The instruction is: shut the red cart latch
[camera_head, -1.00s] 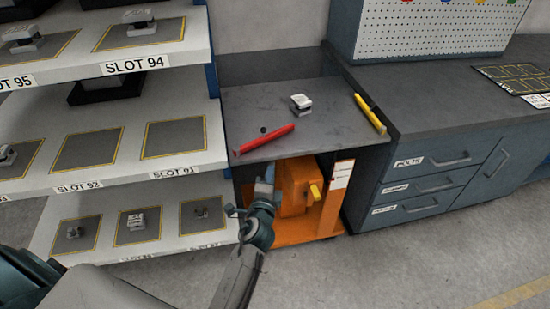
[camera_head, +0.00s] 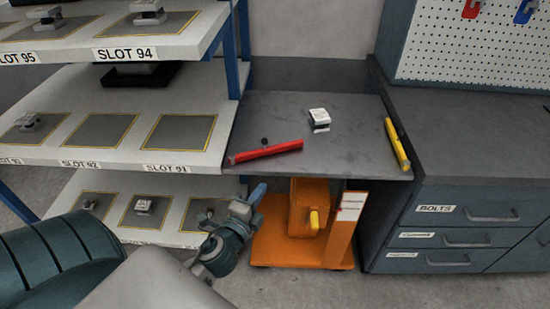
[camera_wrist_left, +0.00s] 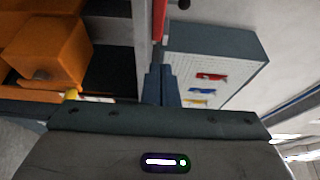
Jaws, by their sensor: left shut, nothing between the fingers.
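The red latch bar (camera_head: 265,152) lies slanted along the front left edge of the dark cart top (camera_head: 290,115); its red end also shows at the top of the left wrist view (camera_wrist_left: 158,18). My left gripper (camera_head: 257,194) is in front of and below the bar, apart from it in the head view. Its fingers are together and empty; they also show in the left wrist view (camera_wrist_left: 160,86). A yellow bar (camera_head: 397,145) lies at the cart top's right edge. My right gripper is not in view.
An orange unit (camera_head: 305,215) with a yellow knob stands below the cart top, close right of my left gripper. White shelves (camera_head: 190,165) stand on the left, grey drawers (camera_head: 465,215) on the right. A small white block (camera_head: 319,117) sits on the cart top.

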